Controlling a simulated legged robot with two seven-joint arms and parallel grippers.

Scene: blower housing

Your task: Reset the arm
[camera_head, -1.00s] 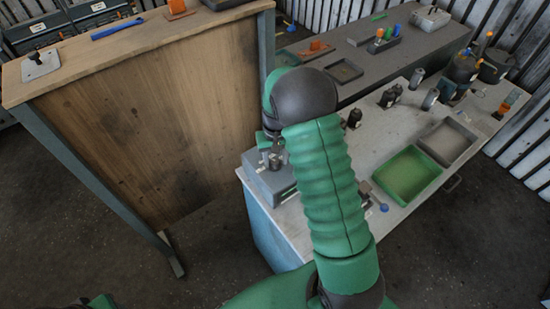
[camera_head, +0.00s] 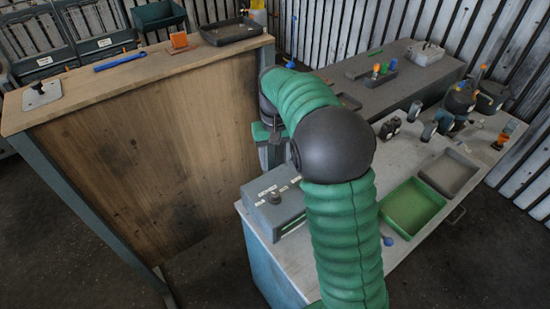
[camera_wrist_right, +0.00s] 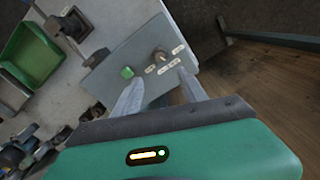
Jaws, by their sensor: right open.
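My right arm reaches in from the bottom of the head view and bends at a dark joint. Its gripper (camera_head: 272,152) hangs above and behind the grey control box (camera_head: 268,213), partly hidden by the arm. In the right wrist view, the two grey fingers of my right gripper (camera_wrist_right: 160,90) are spread apart with nothing between them. The fingers appear clear of the box. My left gripper is not in view.
A light workbench (camera_head: 285,255) holds a green tray (camera_head: 410,207), a grey tray (camera_head: 449,172) and several dark parts. A tall wooden bench (camera_head: 140,140) stands left, with a blue bar (camera_head: 119,61) on top. A dark bench stands behind. Floor between the benches is clear.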

